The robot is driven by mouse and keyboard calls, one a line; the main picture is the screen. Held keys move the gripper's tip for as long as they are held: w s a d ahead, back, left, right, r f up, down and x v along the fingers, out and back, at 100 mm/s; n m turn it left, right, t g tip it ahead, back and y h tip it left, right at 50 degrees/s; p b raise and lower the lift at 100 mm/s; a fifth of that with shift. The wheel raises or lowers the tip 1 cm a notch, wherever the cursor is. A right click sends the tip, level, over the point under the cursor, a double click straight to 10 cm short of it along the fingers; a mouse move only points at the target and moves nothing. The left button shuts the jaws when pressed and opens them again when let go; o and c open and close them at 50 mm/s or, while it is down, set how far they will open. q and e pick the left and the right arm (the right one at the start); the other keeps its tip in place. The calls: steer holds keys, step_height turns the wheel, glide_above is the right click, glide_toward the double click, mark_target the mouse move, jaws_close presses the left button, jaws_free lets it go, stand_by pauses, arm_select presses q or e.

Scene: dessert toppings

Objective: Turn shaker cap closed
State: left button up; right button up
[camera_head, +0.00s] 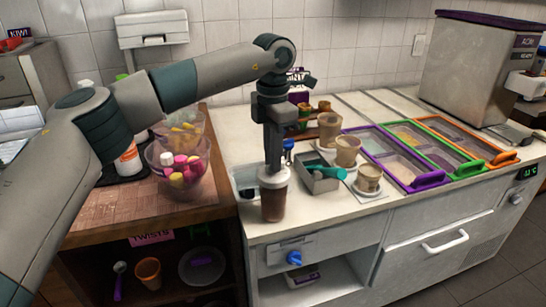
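The shaker (273,203) is a clear cup with brown contents and a pale cap (272,176). It looks upright at the front left corner of the white counter. My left gripper (273,166) points straight down over it, its fingertips at the cap's top. The fingers overlap in this view, so I cannot tell whether they grip the cap or how far it is turned. My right gripper is not in view.
A grey box (318,184) with a teal-handled tool (326,172) sits right of the shaker. Several tan cups (347,150) stand behind it. Colour-framed topping trays (400,160) lie further right. A clear bowl of colourful pieces (190,190) stands left on the wooden top.

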arm_select(q)
steer(key=shift+o, duration=1.3)
